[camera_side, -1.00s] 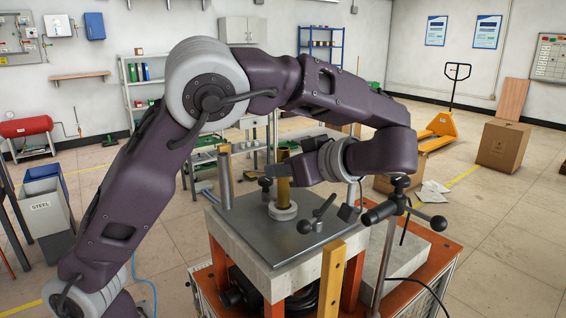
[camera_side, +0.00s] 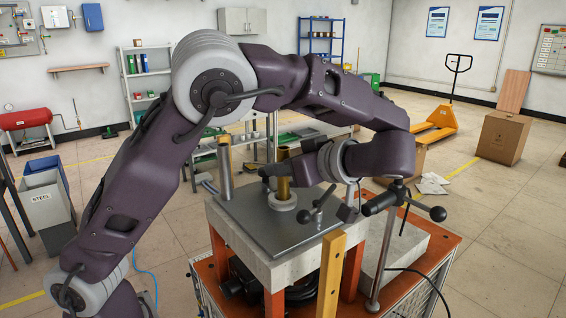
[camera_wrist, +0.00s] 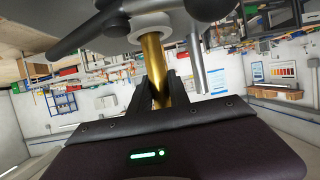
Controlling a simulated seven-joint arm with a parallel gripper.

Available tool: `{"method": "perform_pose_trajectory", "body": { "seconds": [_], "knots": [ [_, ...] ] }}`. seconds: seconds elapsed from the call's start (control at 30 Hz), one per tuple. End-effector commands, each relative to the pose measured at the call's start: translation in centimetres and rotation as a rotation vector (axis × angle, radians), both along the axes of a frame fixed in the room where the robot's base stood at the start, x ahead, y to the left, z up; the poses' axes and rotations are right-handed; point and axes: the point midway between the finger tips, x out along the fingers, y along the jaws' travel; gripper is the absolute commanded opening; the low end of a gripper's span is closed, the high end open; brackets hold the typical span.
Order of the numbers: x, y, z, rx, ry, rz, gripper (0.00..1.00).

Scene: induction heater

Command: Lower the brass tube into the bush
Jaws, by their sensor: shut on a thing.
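The brass tube (camera_side: 283,187) stands upright over the plate, and its lower end meets the pale ring-shaped bush (camera_side: 283,201). In the wrist view the tube (camera_wrist: 154,62) runs from between the dark fingers of my gripper (camera_wrist: 162,88) to the bush (camera_wrist: 150,26). My gripper (camera_side: 268,172) is shut on the tube near its upper part. The tube's end appears to be at or within the bush opening; how deep it sits is hidden.
A grey metal plate (camera_side: 245,215) carries the bush on a concrete block. A steel post (camera_side: 226,168) rises to its left. A ball-knobbed handle (camera_side: 318,212) stands close on the right, near a stand with a cross bar (camera_side: 402,198). A yellow upright (camera_side: 331,275) is in front.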

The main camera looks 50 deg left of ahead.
Motion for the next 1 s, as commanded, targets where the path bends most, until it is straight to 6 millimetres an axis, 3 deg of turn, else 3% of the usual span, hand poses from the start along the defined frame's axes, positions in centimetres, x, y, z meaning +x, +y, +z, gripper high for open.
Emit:
{"method": "perform_pose_trajectory", "body": {
  "seconds": [1.0],
  "knots": [
    [0.0,0.0,-3.0,0.000,-0.001,0.000,0.00]
  ]
}}
